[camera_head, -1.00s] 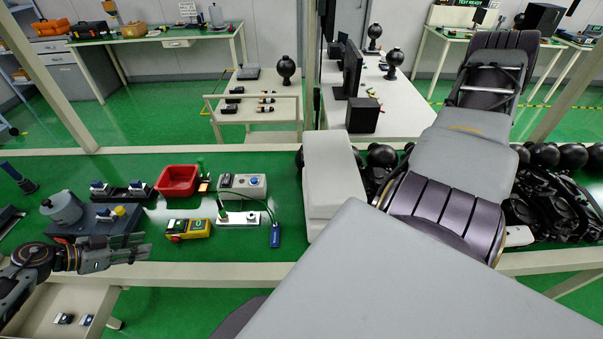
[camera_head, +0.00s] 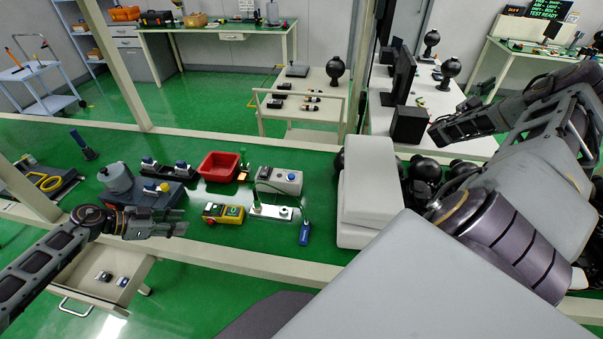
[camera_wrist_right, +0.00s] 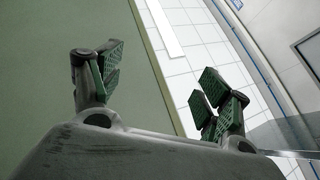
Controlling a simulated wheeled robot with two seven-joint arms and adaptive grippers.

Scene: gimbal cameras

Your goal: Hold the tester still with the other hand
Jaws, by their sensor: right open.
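Which device is the tester is not clear. My right gripper (camera_head: 438,132) is raised at the right, far from these devices. In the right wrist view (camera_wrist_right: 165,90) its fingers are spread with nothing between them.
A white strip (camera_head: 272,211) with a green upright part and a blue tag (camera_head: 305,233) lie right of the yellow box. An open drawer (camera_head: 110,290) juts out below the left arm.

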